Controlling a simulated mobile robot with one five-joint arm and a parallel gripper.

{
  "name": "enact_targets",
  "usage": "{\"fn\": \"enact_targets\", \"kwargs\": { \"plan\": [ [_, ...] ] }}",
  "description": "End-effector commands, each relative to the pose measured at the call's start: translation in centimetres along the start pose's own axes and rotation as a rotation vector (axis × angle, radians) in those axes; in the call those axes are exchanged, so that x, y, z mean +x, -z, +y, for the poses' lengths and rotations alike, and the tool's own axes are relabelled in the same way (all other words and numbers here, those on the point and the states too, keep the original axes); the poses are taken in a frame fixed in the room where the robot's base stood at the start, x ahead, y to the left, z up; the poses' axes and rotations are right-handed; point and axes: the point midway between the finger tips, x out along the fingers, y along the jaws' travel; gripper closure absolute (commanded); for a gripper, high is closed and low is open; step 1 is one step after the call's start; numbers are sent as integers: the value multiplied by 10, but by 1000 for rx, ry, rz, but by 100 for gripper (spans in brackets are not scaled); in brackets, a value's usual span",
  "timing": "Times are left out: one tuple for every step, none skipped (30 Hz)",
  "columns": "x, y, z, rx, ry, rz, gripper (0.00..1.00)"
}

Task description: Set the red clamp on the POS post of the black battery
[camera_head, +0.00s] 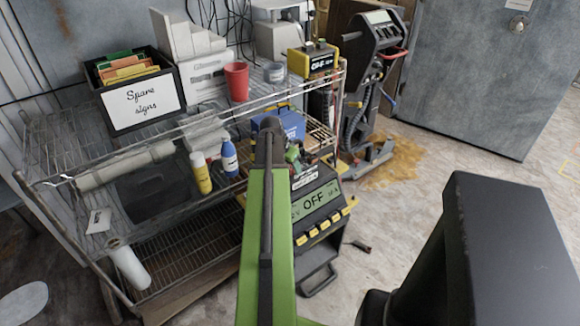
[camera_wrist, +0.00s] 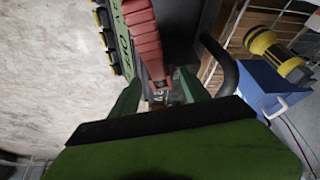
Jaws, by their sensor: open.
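The red clamp (camera_wrist: 143,38) shows in the wrist view, lying over a dark device with a green display reading OFF (camera_wrist: 122,42). Its near end reaches between the green fingers of my gripper (camera_wrist: 158,84). The fingers are apart, one on each side of that end; I cannot tell whether they touch it. In the head view my gripper (camera_head: 296,157) is just above the back of the OFF device (camera_head: 318,208), and the clamp cannot be made out there. I cannot clearly identify the black battery or its POS post in either view.
A blue box (camera_head: 282,124) with a yellow part on top stands behind my gripper; it shows in the wrist view (camera_wrist: 276,90). A wire shelf (camera_head: 190,270) holds yellow and blue bottles, a red cup (camera_head: 237,80) and a sign box (camera_head: 136,95).

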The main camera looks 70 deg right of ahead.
Motion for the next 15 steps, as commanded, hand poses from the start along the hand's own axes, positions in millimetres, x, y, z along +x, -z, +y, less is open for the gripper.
{"fn": "enact_targets", "kwargs": {
  "plan": [
    [0, 0, 0, 0, 0, 0, 46],
    [0, 0, 0, 0, 0, 0, 46],
    [0, 0, 0, 0, 0, 0, 46],
    [0, 0, 0, 0, 0, 0, 46],
    [-1, 0, 0, 0, 0, 0, 46],
    [-3, 0, 0, 0, 0, 0, 46],
    [-4, 0, 0, 0, 0, 0, 46],
    [-7, 1, 0, 0, 0, 0, 46],
    [-11, 1, 0, 0, 0, 0, 46],
    [-15, 1, 0, 0, 0, 0, 46],
    [-20, 2, 0, -1, 0, 0, 46],
    [-26, 2, 0, -1, 0, 0, 46],
    [-32, 2, 1, -1, 0, 0, 46],
    [-39, 3, 1, -1, 0, 0, 46],
    [-48, 3, 1, -1, 0, 0, 46]
  ]
}}
